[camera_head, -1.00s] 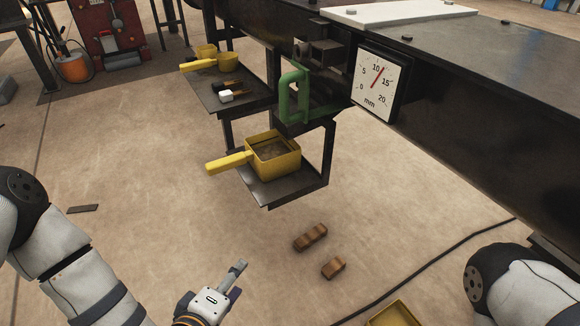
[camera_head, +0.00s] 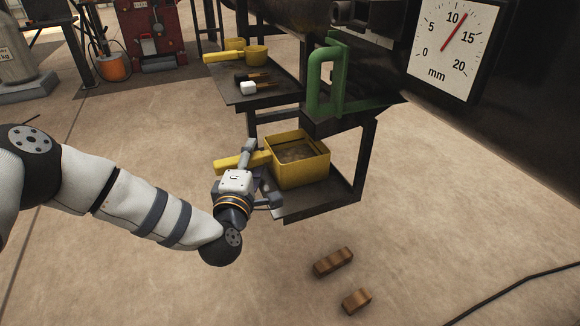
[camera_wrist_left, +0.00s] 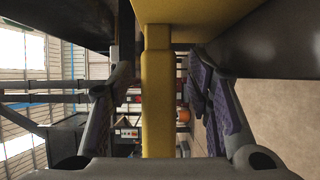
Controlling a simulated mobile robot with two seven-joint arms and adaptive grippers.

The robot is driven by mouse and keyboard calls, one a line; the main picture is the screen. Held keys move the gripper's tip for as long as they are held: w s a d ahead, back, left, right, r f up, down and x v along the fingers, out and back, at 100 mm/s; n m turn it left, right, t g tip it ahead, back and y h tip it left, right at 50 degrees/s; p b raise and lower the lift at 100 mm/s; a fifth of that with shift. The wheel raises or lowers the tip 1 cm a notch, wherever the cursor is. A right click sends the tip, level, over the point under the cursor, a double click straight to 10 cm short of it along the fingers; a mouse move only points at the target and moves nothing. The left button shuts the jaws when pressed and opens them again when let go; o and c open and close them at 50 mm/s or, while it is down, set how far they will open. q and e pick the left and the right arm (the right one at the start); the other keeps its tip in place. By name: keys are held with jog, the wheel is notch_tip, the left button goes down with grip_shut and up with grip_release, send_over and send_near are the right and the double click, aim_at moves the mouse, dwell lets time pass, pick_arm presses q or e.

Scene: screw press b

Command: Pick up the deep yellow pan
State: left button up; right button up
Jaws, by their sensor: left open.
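The deep yellow pan (camera_head: 313,160) stands upright on the lower dark shelf (camera_head: 338,203), with brownish material inside. Its yellow handle (camera_head: 228,163) points left, and part of it is hidden behind my left gripper (camera_head: 261,172). That gripper is open, with one finger on each side of the handle near the pan. In the left wrist view the handle (camera_wrist_left: 157,95) runs between the two spread fingers, with a visible gap on both sides. The pan's wall (camera_wrist_left: 190,12) fills the top of that view. My right gripper is not in view.
The upper shelf (camera_head: 243,97) behind holds smaller yellow pans (camera_head: 256,54) and a white-headed tool (camera_head: 249,88). A green handle (camera_head: 325,80) and a dial gauge (camera_head: 455,45) stand above right. Brown blocks (camera_head: 333,262) and a cable lie on the floor.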

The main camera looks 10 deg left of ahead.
pick_arm(q)
grip_shut()
jog(key=shift+r, duration=0.1)
jog(key=shift+r, duration=0.1)
